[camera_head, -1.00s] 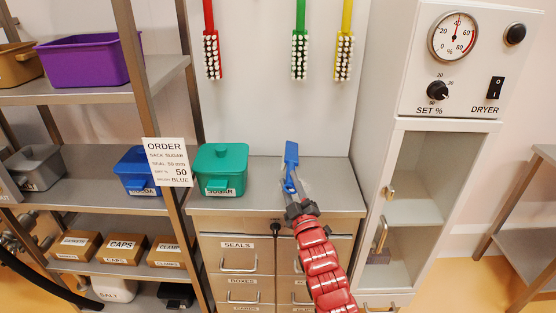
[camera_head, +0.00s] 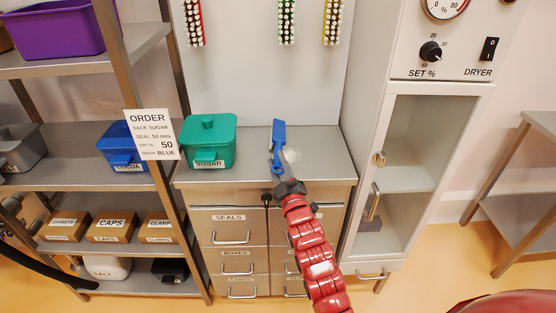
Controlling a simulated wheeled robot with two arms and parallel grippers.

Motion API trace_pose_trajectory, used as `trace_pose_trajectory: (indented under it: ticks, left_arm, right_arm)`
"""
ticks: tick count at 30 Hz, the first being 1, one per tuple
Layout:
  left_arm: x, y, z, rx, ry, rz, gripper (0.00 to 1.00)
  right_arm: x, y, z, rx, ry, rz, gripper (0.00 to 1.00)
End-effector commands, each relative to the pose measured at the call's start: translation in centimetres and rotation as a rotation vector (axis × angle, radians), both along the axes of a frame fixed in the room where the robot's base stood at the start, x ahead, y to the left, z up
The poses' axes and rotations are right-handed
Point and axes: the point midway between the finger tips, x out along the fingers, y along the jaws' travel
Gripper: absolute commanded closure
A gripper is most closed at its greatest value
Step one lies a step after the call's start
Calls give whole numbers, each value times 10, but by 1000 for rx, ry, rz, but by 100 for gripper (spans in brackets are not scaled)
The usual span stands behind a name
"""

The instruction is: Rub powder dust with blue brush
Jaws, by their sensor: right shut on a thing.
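The blue brush (camera_head: 279,136) is in the head view over the steel cabinet top (camera_head: 335,168), its long blue part pointing up in the picture. My right gripper (camera_head: 283,164) is shut on it; my red arm comes up from below. A faint whitish patch, which looks like the powder dust (camera_head: 293,156), lies on the cabinet top just right of the brush. I cannot tell whether the brush touches the surface. My left gripper is not in view.
A green sugar bin (camera_head: 209,142) stands left of the brush. An order card (camera_head: 151,135) reads brush blue. Red, green (camera_head: 286,22) and yellow brushes hang on the wall behind. The dryer cabinet (camera_head: 405,180) stands close on the right, shelving on the left.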

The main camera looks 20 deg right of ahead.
Motion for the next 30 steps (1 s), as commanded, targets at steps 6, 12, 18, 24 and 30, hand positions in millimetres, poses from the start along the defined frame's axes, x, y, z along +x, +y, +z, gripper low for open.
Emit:
trace_pose_trajectory:
  ticks: [6,12,18,24,30]
  left_arm:
    - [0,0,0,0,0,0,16]
    - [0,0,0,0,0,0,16]
    - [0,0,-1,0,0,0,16]
    - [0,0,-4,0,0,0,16]
    - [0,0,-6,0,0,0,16]
  right_arm:
    - [0,0,-3,2,8,0,100]
    - [0,-1,-4,2,9,-1,100]
    - [0,-1,-6,3,10,-1,100]
    - [0,-1,-10,3,11,-1,100]
    - [0,-1,-15,4,12,-1,100]
